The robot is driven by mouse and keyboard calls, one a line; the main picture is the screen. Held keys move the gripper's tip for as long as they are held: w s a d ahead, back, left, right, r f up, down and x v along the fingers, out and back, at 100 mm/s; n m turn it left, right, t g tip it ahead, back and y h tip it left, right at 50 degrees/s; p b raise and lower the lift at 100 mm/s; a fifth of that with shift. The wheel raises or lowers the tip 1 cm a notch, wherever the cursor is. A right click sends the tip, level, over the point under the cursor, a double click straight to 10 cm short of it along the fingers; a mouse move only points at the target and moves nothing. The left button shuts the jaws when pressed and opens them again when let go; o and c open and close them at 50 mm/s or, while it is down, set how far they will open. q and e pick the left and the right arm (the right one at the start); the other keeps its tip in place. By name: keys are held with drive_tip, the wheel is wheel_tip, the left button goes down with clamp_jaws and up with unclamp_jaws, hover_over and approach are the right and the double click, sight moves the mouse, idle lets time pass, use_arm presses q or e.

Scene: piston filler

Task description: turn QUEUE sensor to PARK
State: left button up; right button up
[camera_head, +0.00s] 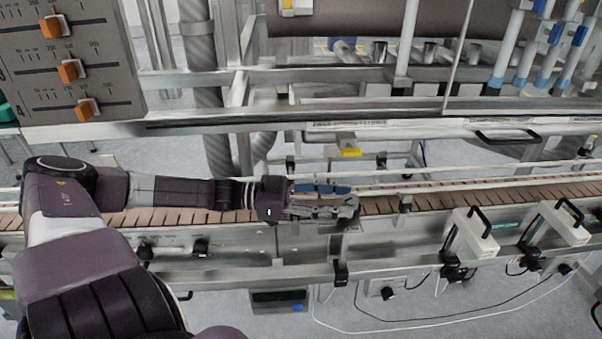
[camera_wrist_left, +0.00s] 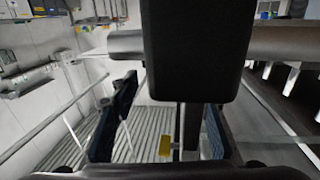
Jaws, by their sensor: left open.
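My left gripper (camera_head: 346,199) reaches in from the left and hangs over the conveyor, its fingers pointing right. It is open; in the left wrist view (camera_wrist_left: 160,132) its two blue-padded fingers stand apart. A small yellow-marked part (camera_head: 348,152) sits below the machine's front rail, just behind the gripper. A yellow piece (camera_wrist_left: 166,146) also shows between the fingers in the wrist view, apparently beyond them. No QUEUE or PARK lettering is legible, so I cannot tell for certain which part is the QUEUE sensor. My right gripper is not in view.
The slatted conveyor (camera_head: 460,201) runs across the scene. White boxes with black handles (camera_head: 474,233) stand along its near side at the right, with loose cables below. A grey panel with orange sliders (camera_head: 125,95) is at upper left. A black-handled frame (camera_head: 505,136) lies behind.

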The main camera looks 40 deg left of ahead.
use_arm(q)
drive_tip(key=v, duration=0.9)
drive_tip(key=shift+a, duration=0.15)
drive_tip(key=shift+s, duration=0.1)
idle(0.4)
